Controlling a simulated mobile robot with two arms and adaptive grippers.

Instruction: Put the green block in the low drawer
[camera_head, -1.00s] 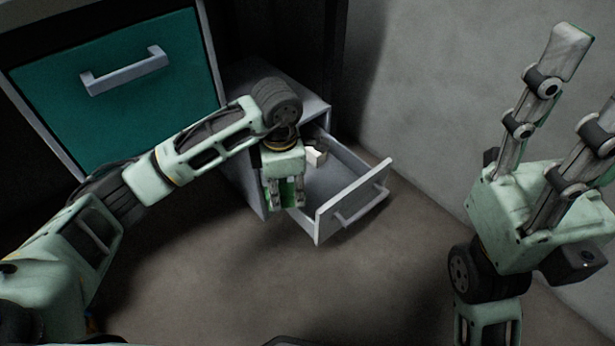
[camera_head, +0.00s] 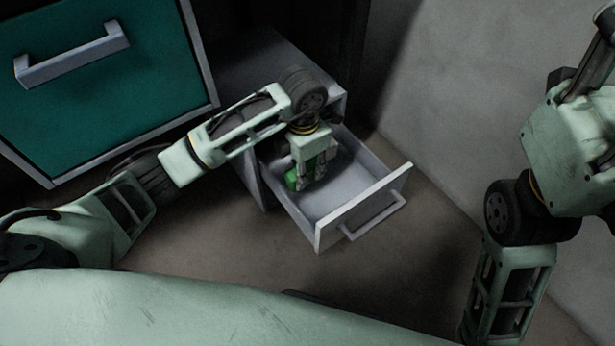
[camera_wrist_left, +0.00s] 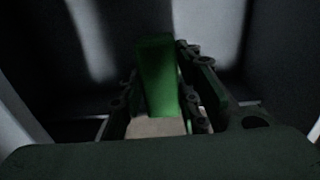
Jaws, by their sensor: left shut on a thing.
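The low drawer (camera_head: 345,215) is a grey open drawer pulled out of a small grey cabinet. My left gripper (camera_head: 307,180) points down into the drawer, near its left wall. It is shut on the green block (camera_head: 293,180), which shows between and beside the fingers. In the left wrist view the green block (camera_wrist_left: 158,72) stands between the two fingers, with dark drawer walls around it. I cannot tell whether the block touches the drawer floor.
A larger cabinet with a teal front and grey handle (camera_head: 72,52) stands at the upper left. The small cabinet's top (camera_head: 262,65) lies behind my left arm. A grey wall rises at the right. The floor in front of the drawer is clear.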

